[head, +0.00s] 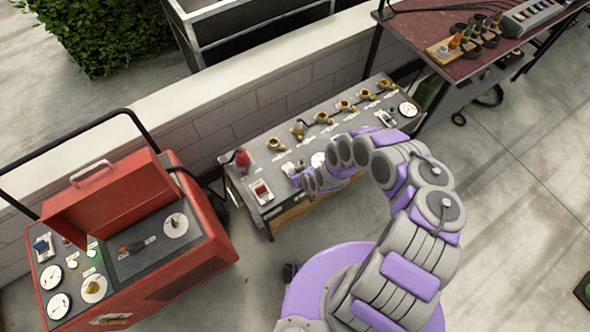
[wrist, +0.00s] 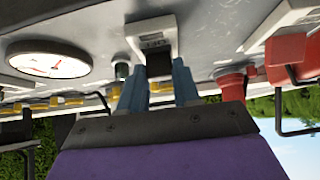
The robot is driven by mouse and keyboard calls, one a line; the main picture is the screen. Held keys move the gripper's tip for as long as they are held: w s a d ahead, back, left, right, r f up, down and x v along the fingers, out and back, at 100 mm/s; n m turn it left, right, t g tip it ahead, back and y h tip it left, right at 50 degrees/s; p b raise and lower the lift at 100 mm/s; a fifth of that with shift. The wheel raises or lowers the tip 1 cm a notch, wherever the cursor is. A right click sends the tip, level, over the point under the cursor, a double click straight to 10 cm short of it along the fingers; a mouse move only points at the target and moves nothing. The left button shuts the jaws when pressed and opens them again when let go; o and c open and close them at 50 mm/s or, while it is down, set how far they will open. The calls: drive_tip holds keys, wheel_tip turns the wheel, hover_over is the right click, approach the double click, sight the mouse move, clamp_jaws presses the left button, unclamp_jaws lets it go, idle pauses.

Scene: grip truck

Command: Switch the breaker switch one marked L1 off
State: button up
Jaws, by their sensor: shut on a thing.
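A white breaker (wrist: 150,32) with a small label and a black switch lever (wrist: 158,66) is in the upper middle of the wrist view, which looks upside down. My gripper (wrist: 158,75) has its two blue-grey fingers on either side of the lever and is shut on it. The label is too small to read surely. In the head view my gripper (head: 299,179) is at the front left part of the grey control panel (head: 283,208). There the breaker is mostly hidden by my gripper.
A red switch unit (head: 261,191) sits left of my gripper, and a white dial (head: 318,160) sits to its right. Yellow valves (head: 322,118) line the panel's back. A red generator cart (head: 185,255) stands at left, and a table (head: 430,40) at upper right.

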drive_tip(key=shift+s+d+f+t+y+b, duration=0.3)
drive_tip(key=shift+s+f+t+y+b, duration=0.5)
drive_tip(key=shift+b, duration=0.45)
drive_tip(key=shift+w+r+t+b, duration=0.2)
drive_tip(key=shift+r+t+b, duration=0.1)
drive_tip(key=shift+t+b, duration=0.2)
drive_tip(key=shift+d, duration=0.1)
drive_tip(key=o, duration=1.1)
drive_tip(key=shift+c, duration=0.2)
drive_tip(key=p+v, duration=0.1)
drive_tip(key=v, duration=1.6)
drive_tip(key=shift+s+d, duration=0.15)
drive_tip(key=shift+d, duration=0.1)
drive_tip(key=shift+f, duration=0.15)
